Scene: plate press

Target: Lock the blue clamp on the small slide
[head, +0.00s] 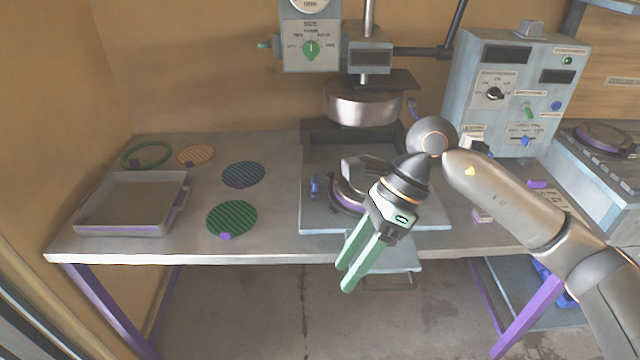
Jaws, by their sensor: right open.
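A small blue clamp-like part (314,186) stands on the left side of the press's grey base plate (320,222). I cannot tell whether it is locked. My right gripper (345,278) has green fingers and is open and empty. It points down and left in front of the plate's front edge, to the right of and nearer than the blue part. A small grey slide-like plate (408,263) sticks out under the front edge, partly behind my gripper. A round dark metal piece (345,196) on the base is partly hidden by my right arm. My left gripper is out of view.
The round press head (362,104) hangs above the base. A grey tray (112,228) and several coloured discs, including a green one (232,217), lie on the left of the table. A control box (508,95) stands at the back right. Space before the table is free.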

